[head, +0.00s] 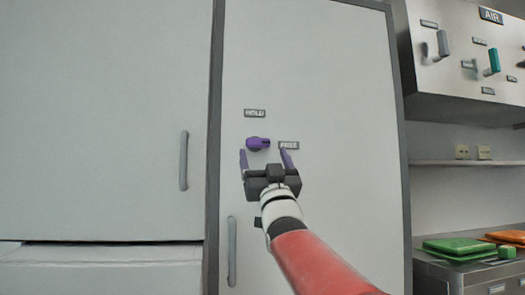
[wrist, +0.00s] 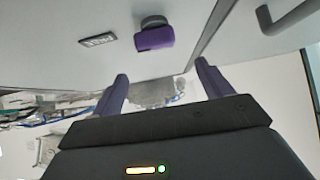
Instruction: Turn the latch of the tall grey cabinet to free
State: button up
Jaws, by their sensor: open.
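The tall grey cabinet (head: 330,75) has a pale door in a dark frame. Its purple latch (head: 257,143) sits on the door, below the HOLD label (head: 255,113) and left of the FREE label (head: 288,145). In the head view the latch looks roughly level; its exact angle is hard to tell. My gripper (head: 264,154) is open and empty, its purple fingers apart just below the latch in that view. In the wrist view the latch (wrist: 153,38) is beyond the fingertips (wrist: 160,78), not between them, with one label (wrist: 98,40) to its left.
A vertical grey handle (head: 232,251) is lower on the same door. Another pale cabinet (head: 100,110) with a handle (head: 184,160) adjoins on the left. At right are an AIR panel (head: 455,75) with levers and a counter with green and orange trays (head: 460,247).

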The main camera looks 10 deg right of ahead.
aim_at(259, 147)
jog(key=shift+n+g+y, duration=0.4)
jog(key=shift+n, duration=0.1)
jog(key=p+x, duration=0.1)
jog(key=x, duration=0.1)
jog(key=p+x, duration=0.1)
jog(key=x, duration=0.1)
jog(key=w+f+p+x, duration=0.1)
jog(key=p+x, duration=0.1)
jog(key=shift+w+d+r, duration=0.2)
jog(key=shift+w+r, duration=0.05)
jog(key=shift+w, duration=0.15)
jog(key=c, duration=1)
jog(key=shift+f+m+h+b, duration=0.1)
jog(key=shift+m+h+b, duration=0.7)
jog(key=shift+m+h, duration=0.65)
